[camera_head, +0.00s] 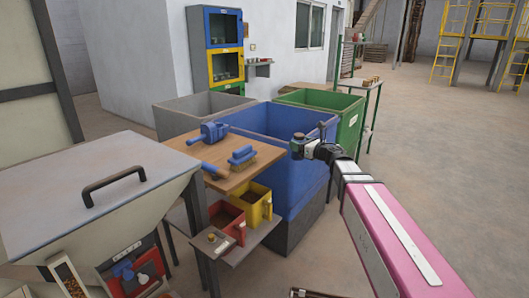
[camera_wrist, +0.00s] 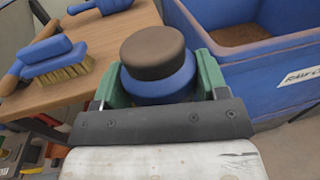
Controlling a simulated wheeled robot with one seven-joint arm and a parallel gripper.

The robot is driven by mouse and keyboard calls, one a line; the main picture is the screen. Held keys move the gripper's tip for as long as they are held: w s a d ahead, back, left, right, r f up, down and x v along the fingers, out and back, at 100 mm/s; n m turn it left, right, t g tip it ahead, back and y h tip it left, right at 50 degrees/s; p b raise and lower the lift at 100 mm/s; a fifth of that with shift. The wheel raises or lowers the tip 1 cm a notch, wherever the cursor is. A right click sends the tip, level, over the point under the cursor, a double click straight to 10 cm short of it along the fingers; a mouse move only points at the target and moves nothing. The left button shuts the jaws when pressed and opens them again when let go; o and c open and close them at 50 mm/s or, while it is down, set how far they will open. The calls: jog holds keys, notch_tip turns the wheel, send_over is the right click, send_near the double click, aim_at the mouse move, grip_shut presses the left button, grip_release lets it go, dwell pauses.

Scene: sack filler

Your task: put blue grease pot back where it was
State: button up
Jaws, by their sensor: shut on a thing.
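The blue grease pot (camera_wrist: 160,92) with its dark brown round top (camera_wrist: 152,52) fills the middle of the wrist view. My gripper (camera_wrist: 158,78) is shut on it, with a green finger on each side. In the head view my gripper (camera_head: 301,147) is in the air above the large blue bin, to the right of the wooden tabletop (camera_head: 238,181). The pot is too small to tell clearly there. The pot's underside is hidden in the wrist view.
On the tabletop are a blue scoop (camera_head: 214,131) and a blue brush (camera_head: 242,156). Red (camera_head: 228,219) and yellow (camera_head: 256,203) boxes stand on a shelf below. The blue bin (camera_head: 300,185) adjoins the table; a green bin (camera_head: 345,105) stands behind. A grey hopper (camera_head: 95,190) is at left.

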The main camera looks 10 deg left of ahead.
jog(key=s+a+r, duration=0.1)
jog(key=a+r, duration=0.5)
jog(key=a, duration=0.7)
jog(key=s+a+r, duration=0.2)
jog(key=a+r, duration=0.3)
jog(key=a, duration=0.7)
jog(key=shift+g, duration=0.3)
jog(key=shift+w+d+f, duration=1)
jog(key=shift+d+f, duration=0.6)
jog(key=shift+f, duration=0.15)
jog(key=shift+w+d+f, duration=1)
jog(key=shift+d+f, duration=0.55)
jog(key=shift+f, duration=0.25)
jog(key=shift+w+d+f, duration=1)
jog(key=shift+d+f, duration=0.6)
jog(key=shift+f, duration=0.15)
jog(key=o, duration=1.1)
jog(key=shift+f, duration=0.1)
